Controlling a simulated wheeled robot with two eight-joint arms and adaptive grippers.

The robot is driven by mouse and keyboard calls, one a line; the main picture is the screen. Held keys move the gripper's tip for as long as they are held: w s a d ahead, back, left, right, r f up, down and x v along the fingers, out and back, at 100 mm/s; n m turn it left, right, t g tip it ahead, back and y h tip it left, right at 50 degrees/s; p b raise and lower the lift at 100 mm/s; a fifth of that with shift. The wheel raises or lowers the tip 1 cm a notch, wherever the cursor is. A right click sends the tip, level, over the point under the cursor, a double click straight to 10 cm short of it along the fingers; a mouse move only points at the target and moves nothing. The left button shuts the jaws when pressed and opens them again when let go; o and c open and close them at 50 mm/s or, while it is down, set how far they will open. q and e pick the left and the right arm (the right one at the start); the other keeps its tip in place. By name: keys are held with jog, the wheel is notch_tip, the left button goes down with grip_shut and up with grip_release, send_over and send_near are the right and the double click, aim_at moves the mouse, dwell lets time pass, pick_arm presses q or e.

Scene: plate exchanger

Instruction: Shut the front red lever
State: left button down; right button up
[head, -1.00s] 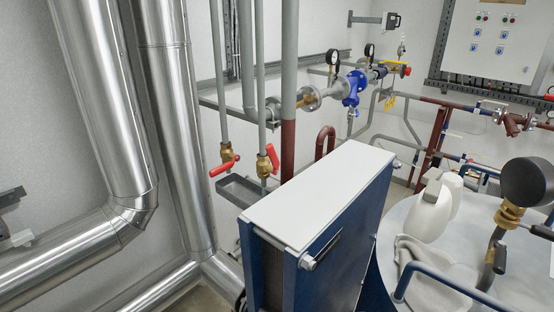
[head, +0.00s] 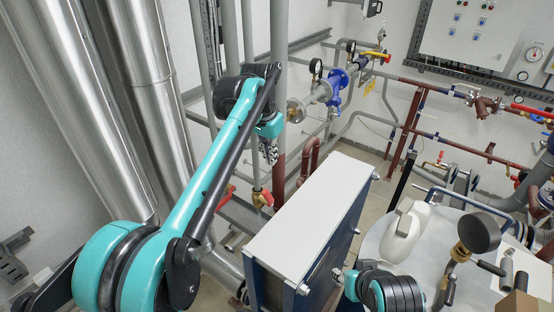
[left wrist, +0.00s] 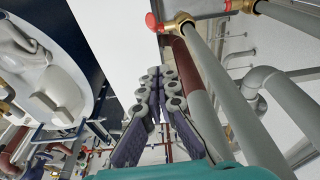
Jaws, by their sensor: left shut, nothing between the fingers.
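Two red-handled brass valves sit on the vertical grey pipes behind the white-topped plate exchanger. The right red lever (head: 267,197) shows just below my left gripper (head: 270,158) in the head view. The left red lever (head: 227,191) is partly hidden by my left arm. My left gripper is shut and empty, pointing down, apart from both levers. In the left wrist view its fingers (left wrist: 157,74) are together, and the nearer red lever (left wrist: 152,22) shows end-on beside its brass valve. The other red lever (left wrist: 228,5) is at the top edge. My right gripper is out of view.
The plate exchanger's white top (head: 310,208) stands right of the levers. Vertical grey pipes (head: 279,50) and a dark red pipe crowd the gripper. A white tank top (head: 385,232) with a jug (head: 405,228) and gauge lies to the right.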

pick_arm(q)
jog(key=w+d+r, duration=0.1)
jog(key=d, duration=0.1)
jog(key=p, duration=0.1)
send_over(272, 196)
jog(key=w+d, duration=0.2)
jog(key=w, duration=0.2)
notch_tip(272, 196, down, 10)
jog(key=s+a, duration=0.1)
jog(key=s+a+f, duration=0.1)
jog(key=s, duration=0.1)
jog(key=shift+f+m+p, duration=0.15)
jog(key=shift+m+p, duration=0.15)
jog(key=shift+p, duration=0.1)
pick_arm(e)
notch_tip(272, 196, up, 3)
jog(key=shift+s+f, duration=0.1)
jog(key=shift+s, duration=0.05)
pick_arm(q)
jog(key=shift+w+d+f, duration=0.1)
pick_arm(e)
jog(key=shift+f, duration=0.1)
pick_arm(q)
jog(key=shift+s, duration=0.25)
jog(key=shift+s+a+b, duration=0.15)
jog(key=shift+a+b, duration=0.1)
jog(key=shift+b, duration=0.15)
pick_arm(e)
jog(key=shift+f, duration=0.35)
